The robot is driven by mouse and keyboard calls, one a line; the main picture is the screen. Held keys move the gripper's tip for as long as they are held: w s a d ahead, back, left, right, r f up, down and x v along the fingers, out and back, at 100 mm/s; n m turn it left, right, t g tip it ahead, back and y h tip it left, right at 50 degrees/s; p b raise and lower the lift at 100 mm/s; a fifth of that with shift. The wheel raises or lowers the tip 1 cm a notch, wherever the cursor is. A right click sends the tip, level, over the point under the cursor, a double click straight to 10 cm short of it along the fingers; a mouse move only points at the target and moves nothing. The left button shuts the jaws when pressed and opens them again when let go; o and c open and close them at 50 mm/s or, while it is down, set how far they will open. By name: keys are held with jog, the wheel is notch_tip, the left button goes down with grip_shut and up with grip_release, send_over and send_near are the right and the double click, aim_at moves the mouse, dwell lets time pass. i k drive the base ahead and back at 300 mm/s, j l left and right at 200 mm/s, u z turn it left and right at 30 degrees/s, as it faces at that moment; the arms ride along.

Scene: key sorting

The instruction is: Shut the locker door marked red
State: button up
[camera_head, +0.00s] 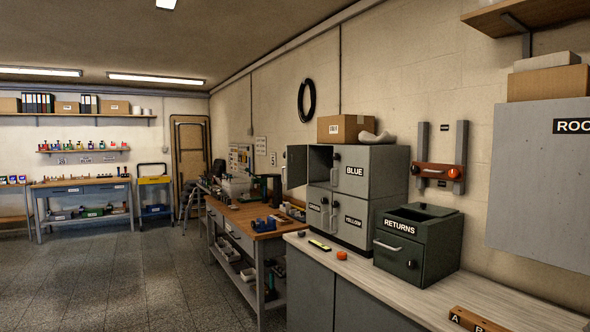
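A grey locker block (384,170) stands on the light countertop right of centre, against the wall. Its upper left door (296,166) is swung open to the left, and the dark compartment (320,166) beside it shows. No red marking can be read on this door from here. The upper right door marked BLUE (350,186) and the lower right door marked YELLOW (350,232) look shut. The lower left door (317,220) also looks shut, and its label is too small to read. My gripper is not in view.
A dark green RETURNS box (432,245) stands right of the lockers on the countertop (380,276). Small green, yellow and orange-red items lie before the lockers. A workbench (250,216) stands behind to the left. The floor (130,270) at left is clear.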

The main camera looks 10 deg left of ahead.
aim_at(296, 171)
jog(key=i+j+z, duration=0.1)
jog(key=j, duration=0.5)
jog(key=i+j, duration=0.2)
jog(key=j, duration=0.4)
jog(key=i+j+z, duration=0.15)
jog(key=j, duration=1.1)
jog(key=i+j+z, duration=0.15)
jog(key=j, duration=0.5)
jog(key=i+j, duration=0.1)
jog(key=j, duration=0.45)
jog(key=i+j+z, duration=0.15)
jog(key=j, duration=1)
jog(key=i, duration=0.9)
